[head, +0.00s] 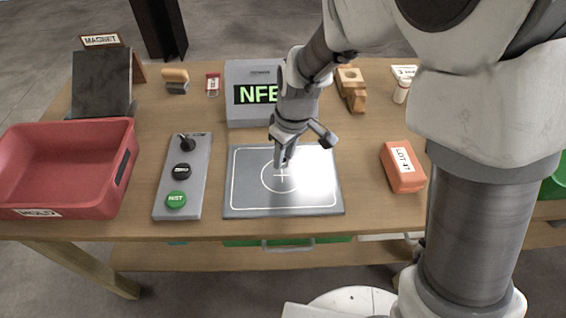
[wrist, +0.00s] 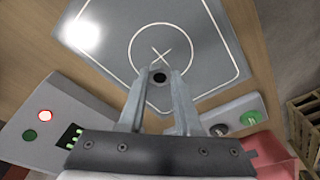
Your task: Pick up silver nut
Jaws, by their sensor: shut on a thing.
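The silver nut (wrist: 158,76) shows in the wrist view as a small grey piece with a dark round hole, between the fingertips. My gripper (wrist: 159,80) is shut on it, with a finger on each side. In the head view my gripper (head: 281,162) points down over the grey pad (head: 245,195), near its white circle and cross. I cannot make out the nut in the head view. I cannot tell whether the nut touches the pad.
Behind the pad stands a grey detector box (head: 245,75) with a green-lettered display, partly hidden by my arm. A control panel (head: 196,165) with knobs and a green button and a red bin (head: 115,155) are left. An orange LOT 47 box (head: 403,168) is right.

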